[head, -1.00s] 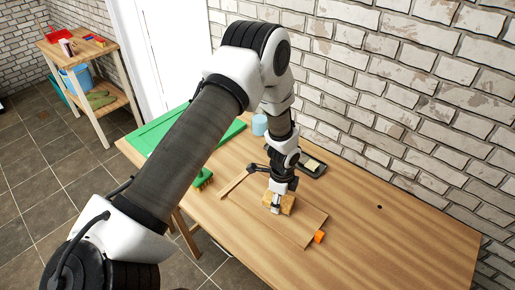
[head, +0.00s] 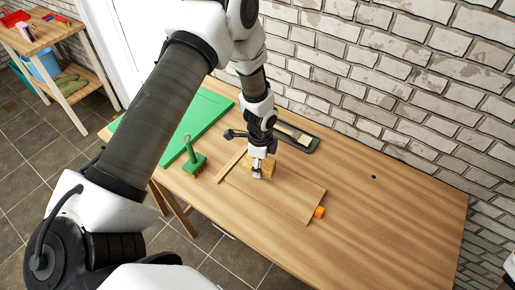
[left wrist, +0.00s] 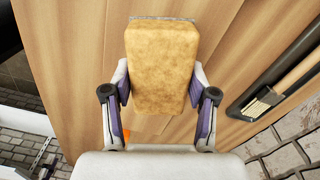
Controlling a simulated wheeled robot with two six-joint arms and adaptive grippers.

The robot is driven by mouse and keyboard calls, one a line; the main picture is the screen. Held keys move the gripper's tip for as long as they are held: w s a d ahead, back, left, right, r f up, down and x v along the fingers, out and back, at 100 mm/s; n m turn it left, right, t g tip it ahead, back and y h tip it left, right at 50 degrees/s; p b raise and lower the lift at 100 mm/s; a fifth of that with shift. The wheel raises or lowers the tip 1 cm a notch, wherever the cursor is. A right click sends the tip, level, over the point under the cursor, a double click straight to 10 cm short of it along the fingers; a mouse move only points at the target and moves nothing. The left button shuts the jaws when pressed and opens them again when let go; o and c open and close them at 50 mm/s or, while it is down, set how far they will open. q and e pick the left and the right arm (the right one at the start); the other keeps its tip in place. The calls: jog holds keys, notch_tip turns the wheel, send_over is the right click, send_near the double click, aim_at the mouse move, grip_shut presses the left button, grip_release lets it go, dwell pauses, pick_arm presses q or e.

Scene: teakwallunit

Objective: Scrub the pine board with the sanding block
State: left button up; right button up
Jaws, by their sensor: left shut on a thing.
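The sanding block (head: 268,167) is a yellow-brown block held by my left gripper (head: 258,172) over the far part of the pine board. In the left wrist view the block (left wrist: 162,65) sits between the two purple-lined fingers (left wrist: 160,105), which are shut on it. The pine board (head: 285,195) is a flat brown panel lying on the table. The block is at or just above its surface; I cannot tell if they touch. My gripper hides part of the block.
An orange cube (head: 319,212) lies by the board's near right corner. A thin wood strip (head: 230,163) lies along its left side. The table's right side (head: 400,200) is clear.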

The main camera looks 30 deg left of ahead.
pick_arm(q)
jog(key=shift+d+r, duration=0.1)
jog(key=shift+r, duration=0.65)
jog(key=r+p, duration=0.2)
jog(key=shift+a+r+p, duration=0.2)
jog(key=shift+r+p, duration=0.15)
jog(key=shift+p, duration=0.05)
jog(key=shift+d+r, duration=0.1)
jog(key=shift+r, duration=0.25)
